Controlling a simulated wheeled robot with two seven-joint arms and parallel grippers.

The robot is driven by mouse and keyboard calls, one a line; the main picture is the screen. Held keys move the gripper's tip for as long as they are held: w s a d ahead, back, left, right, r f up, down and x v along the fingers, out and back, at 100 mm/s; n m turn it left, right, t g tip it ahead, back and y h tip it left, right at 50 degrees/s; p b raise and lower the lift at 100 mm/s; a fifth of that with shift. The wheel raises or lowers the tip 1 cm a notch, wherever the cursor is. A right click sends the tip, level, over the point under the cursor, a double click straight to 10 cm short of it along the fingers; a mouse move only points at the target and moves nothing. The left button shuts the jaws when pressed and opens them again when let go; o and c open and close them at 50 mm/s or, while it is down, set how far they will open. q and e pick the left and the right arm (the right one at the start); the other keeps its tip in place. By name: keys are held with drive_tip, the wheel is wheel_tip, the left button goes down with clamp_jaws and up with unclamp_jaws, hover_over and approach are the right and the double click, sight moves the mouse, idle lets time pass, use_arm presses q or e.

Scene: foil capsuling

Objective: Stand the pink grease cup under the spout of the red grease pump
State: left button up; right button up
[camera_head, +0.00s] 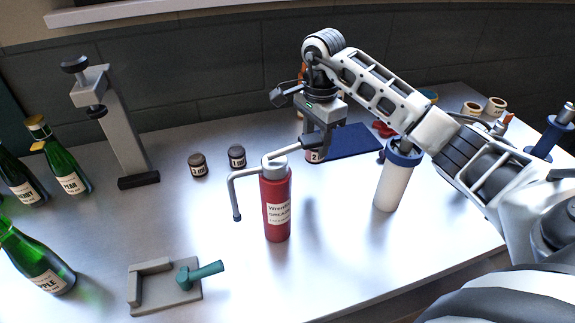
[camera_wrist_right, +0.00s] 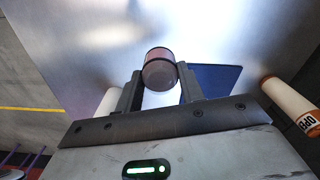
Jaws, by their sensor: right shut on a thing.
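The red grease pump (camera_head: 277,215) stands upright near the middle of the table. Its grey spout (camera_head: 233,190) reaches out to the left and bends down, with bare table under its tip. My right gripper (camera_head: 318,145) is behind and to the right of the pump, shut on the pink grease cup (camera_head: 313,156). The cup shows a pale label with a 2 and is partly hidden by the fingers and pump handle. In the right wrist view the cup (camera_wrist_right: 160,72) sits upright between the fingertips. I cannot tell whether it touches the table. My left gripper is not in view.
Two dark jars (camera_head: 198,164) stand left of the pump. A grey fixture with a teal handle (camera_head: 200,274) lies at front left, near green bottles (camera_head: 66,172). A blue mat (camera_head: 352,140) and a white blue-topped bottle (camera_head: 391,188) are on the right.

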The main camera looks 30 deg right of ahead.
drive_tip(key=f, duration=0.3)
drive_tip(key=shift+s, duration=0.35)
drive_tip(key=shift+w+f+p, duration=0.1)
drive_tip(key=shift+f+p, duration=0.25)
drive_tip(key=shift+f, duration=2.1)
drive_tip(key=o, duration=1)
drive_tip(key=shift+o, duration=0.2)
